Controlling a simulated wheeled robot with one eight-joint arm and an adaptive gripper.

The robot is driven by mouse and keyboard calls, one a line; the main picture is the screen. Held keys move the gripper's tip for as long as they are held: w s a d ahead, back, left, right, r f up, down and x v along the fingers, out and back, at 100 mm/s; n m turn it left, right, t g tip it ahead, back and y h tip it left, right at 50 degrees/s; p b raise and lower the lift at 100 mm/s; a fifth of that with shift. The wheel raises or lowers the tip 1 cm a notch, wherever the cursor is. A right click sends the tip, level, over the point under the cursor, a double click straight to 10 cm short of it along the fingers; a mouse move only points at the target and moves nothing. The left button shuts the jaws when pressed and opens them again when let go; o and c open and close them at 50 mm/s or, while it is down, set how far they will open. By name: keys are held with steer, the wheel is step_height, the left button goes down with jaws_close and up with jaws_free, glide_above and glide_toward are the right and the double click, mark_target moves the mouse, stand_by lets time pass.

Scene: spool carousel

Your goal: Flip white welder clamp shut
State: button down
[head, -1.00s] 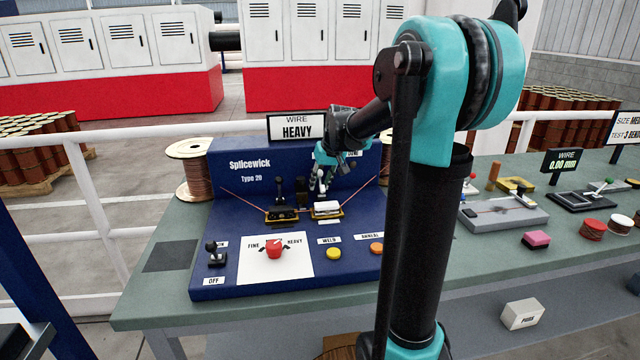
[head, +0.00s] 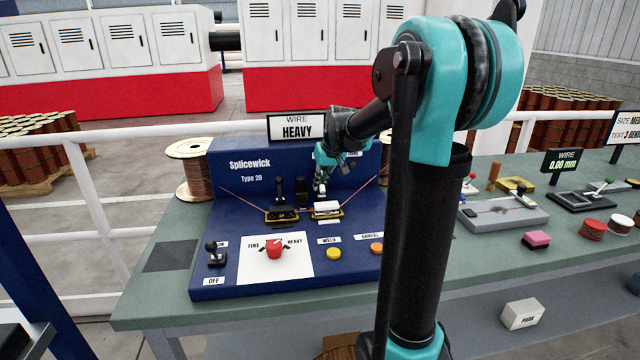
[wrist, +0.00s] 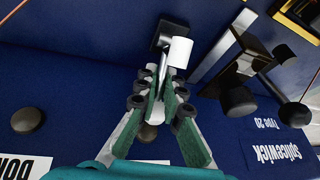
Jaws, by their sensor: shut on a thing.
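The blue Splicewick welder (head: 215,272) stands on the green bench. Its white clamp (head: 327,207) is on the right of the wire gap, and its black clamp (head: 283,213) is on the left with an upright lever. My gripper (head: 321,184) is just above the white clamp. In the wrist view, my gripper (wrist: 160,84) is shut on the white clamp's lever.
A red dial (head: 274,249), a yellow weld button (head: 334,253) and an orange button (head: 376,248) sit in front. A copper spool (head: 190,170) stands at left.

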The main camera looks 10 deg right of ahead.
mark_target(322, 197)
steer(key=t, duration=0.1)
steer(key=s+t, duration=0.1)
steer(key=t, duration=0.1)
steer(key=s+r+t, duration=0.1)
steer(key=t, duration=0.1)
steer(key=shift+n, duration=0.3)
steer(key=shift+s+t+y, duration=0.15)
steer(key=shift+s+t, duration=0.25)
steer(key=shift+t, duration=0.75)
steer(key=shift+s+t+y, duration=0.15)
steer(key=shift+s+t, duration=0.25)
steer(key=shift+t, duration=0.75)
steer(key=shift+s+n, duration=0.1)
steer(key=shift+n, duration=0.2)
steer(key=c, duration=1.6)
jaws_free()
steer(key=shift+v, duration=6.05)
steer(key=shift+f, duration=0.1)
